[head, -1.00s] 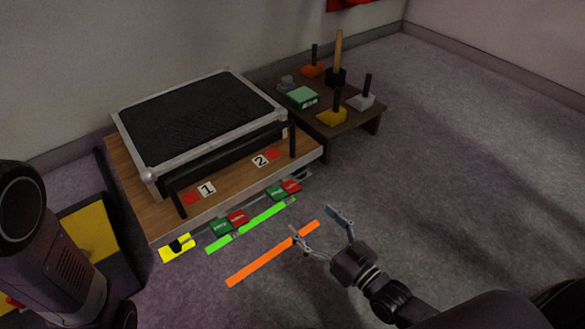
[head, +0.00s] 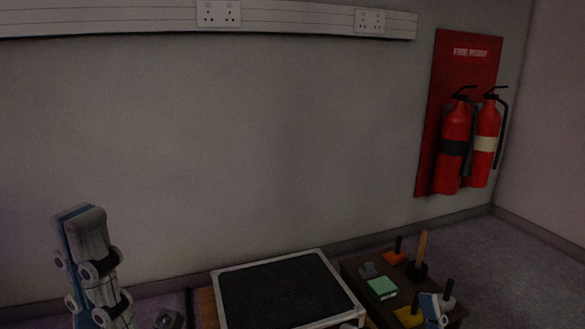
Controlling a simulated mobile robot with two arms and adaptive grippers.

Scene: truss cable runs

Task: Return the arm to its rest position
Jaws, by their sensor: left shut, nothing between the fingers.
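My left gripper (head: 80,216) is at the lower left of the head view, raised and pointing up in front of the bare wall. Its blue and grey fingers are closed together with nothing between them. Part of my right gripper (head: 433,309) shows at the bottom edge on the right, in front of the low table. Only a blue and grey finger part is in view, so its opening cannot be told. The rest of both arms is below the frame.
A black-topped case (head: 285,290) stands at the bottom middle. The low dark table (head: 352,271) beside it holds a green box (head: 382,288) and several handled blocks. Fire extinguishers (head: 453,150) hang on a red board at right. The wall behind my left gripper is clear.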

